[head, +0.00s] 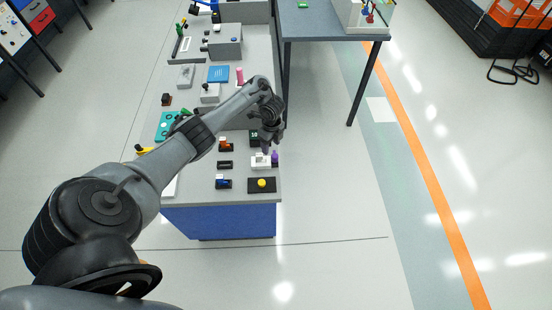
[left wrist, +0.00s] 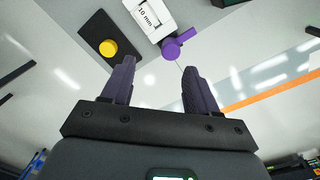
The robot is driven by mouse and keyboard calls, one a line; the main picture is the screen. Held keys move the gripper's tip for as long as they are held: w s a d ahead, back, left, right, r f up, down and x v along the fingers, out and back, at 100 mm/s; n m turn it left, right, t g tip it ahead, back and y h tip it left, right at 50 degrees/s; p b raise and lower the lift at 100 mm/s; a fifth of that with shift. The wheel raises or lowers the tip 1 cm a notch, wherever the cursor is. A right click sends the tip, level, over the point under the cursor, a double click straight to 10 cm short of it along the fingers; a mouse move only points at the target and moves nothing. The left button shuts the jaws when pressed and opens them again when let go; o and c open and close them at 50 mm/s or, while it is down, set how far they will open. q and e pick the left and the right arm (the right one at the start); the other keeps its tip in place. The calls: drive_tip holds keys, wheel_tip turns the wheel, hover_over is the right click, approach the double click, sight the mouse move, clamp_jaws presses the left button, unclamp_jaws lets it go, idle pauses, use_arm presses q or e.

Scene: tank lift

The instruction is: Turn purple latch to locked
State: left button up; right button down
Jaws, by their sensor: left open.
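The purple latch (left wrist: 174,46) shows in the left wrist view as a round hub with a short lever, at the edge of a white block marked "10 mm" (left wrist: 147,17). In the head view the purple latch (head: 275,158) is small, at the right side of the white block (head: 260,162) near the bench's front right. My left gripper (left wrist: 152,85) is open and empty, its two fingers pointing toward the latch and apart from it. In the head view my left gripper (head: 268,146) hangs just behind the latch. My right gripper does not show.
A black plate with a yellow button (head: 262,183) sits in front of the white block. Small black fixtures (head: 224,165) stand to the left. The grey bench (head: 205,193) ends close to the latch's right.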

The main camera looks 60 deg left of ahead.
sight(275, 156)
use_arm(q)
drive_tip(key=shift+w+r, duration=0.2)
drive_tip(key=shift+w, duration=0.4)
drive_tip(key=shift+w+f+b, duration=0.1)
drive_tip(key=shift+w+b, duration=0.1)
drive_tip(key=shift+b, duration=0.1)
wheel_tip(275, 156, down, 10)
drive_tip(key=b, duration=0.3)
drive_tip(key=shift+c, duration=0.2)
drive_tip(key=c, duration=1)
